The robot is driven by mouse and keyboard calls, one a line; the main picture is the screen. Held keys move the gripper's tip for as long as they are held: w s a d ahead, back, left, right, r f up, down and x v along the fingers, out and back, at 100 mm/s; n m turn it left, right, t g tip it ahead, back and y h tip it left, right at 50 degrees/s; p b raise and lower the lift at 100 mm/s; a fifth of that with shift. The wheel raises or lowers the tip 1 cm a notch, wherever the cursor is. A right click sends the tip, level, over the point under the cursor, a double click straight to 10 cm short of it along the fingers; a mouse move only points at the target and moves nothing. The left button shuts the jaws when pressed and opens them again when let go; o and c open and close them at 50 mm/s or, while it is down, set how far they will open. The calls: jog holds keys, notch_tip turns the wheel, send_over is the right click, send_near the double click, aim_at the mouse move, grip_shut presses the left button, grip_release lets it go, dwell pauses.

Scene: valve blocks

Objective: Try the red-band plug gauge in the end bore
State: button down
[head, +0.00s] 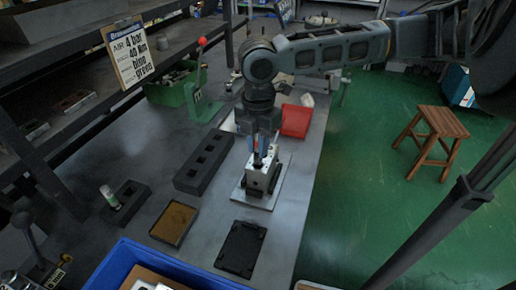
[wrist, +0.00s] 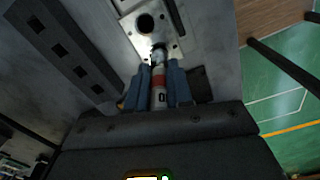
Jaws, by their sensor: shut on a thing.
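My gripper (head: 263,152) is shut on the red-band plug gauge (wrist: 158,84), which shows between the two blue fingers in the wrist view (wrist: 158,72). The gauge has a pale handle with a red band and a metal tip. The metal valve block (head: 260,172) stands on a light plate below the gripper. In the wrist view the block (wrist: 133,26) shows a large dark open bore in its top face. The gauge tip is at the block's near end, by another opening there. I cannot tell whether the tip is inside it or just above.
A dark rack with square holes (head: 188,178) lies left of the block. A brown-lined tray (head: 174,222), a black tray (head: 241,250) and a blue bin (head: 125,262) are nearer. A red tray (head: 296,121) and green lever press (head: 201,100) stand behind.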

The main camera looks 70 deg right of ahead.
jog(key=shift+r, duration=0.15)
notch_tip(320, 180, up, 3)
jog(key=p, duration=0.3)
jog(key=shift+r, duration=1.35)
